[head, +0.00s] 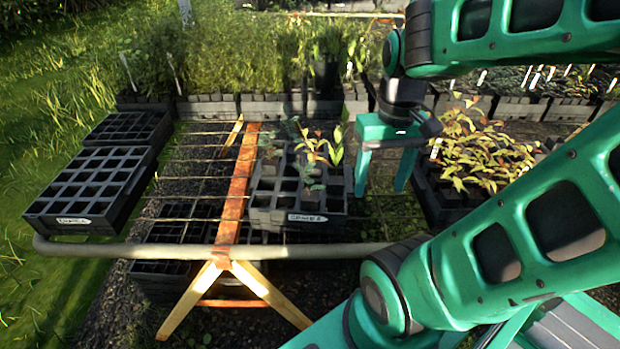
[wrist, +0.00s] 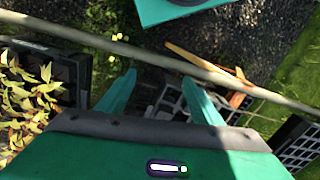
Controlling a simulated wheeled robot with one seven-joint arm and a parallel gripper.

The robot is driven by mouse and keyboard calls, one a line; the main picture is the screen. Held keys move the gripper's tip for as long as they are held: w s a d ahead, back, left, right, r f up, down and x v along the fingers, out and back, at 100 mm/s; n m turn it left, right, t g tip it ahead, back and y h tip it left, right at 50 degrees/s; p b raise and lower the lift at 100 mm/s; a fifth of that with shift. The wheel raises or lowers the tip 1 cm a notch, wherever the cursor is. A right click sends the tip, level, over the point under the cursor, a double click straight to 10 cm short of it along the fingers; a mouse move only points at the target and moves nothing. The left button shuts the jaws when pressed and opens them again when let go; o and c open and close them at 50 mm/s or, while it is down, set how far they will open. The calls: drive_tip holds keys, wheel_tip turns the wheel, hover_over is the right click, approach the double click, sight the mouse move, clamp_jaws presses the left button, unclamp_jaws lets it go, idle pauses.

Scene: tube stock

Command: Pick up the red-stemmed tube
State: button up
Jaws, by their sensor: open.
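A black cell tray (head: 268,215) with a white label sits on the wire bench in the middle of the head view. Several small plants stand in its cells: one with orange-yellow leaves (head: 312,148), a bright green one (head: 336,150) and blue-green ones (head: 309,176). I cannot make out which has a red stem. My teal gripper (head: 382,188) is open and points down just right of the tray, with nothing seen between its fingers. In the wrist view its fingers (wrist: 158,80) are spread, and part of a tray (wrist: 168,100) shows between them.
Empty black trays (head: 85,187) stand at the left. A tray of yellow-leaved plants (head: 475,150) is right of my gripper. A grey rail (head: 170,251) runs along the bench front, above a wooden trestle (head: 236,190). Dense potted plants line the back.

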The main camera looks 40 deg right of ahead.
drive_tip(key=w+d+n, duration=0.3)
drive_tip(key=w+n, duration=0.5)
drive_tip(key=w, duration=0.6)
drive_tip(key=n+t+y, duration=0.1)
drive_tip(key=n, duration=0.6)
approach(314, 162)
drive_tip(key=f, duration=0.6)
drive_tip(key=a+f, duration=0.1)
drive_tip(key=f, duration=0.2)
drive_tip(key=shift+w+f, duration=0.25)
drive_tip(key=shift+w, duration=0.15)
clamp_jaws()
drive_tip(key=shift+r, duration=0.1)
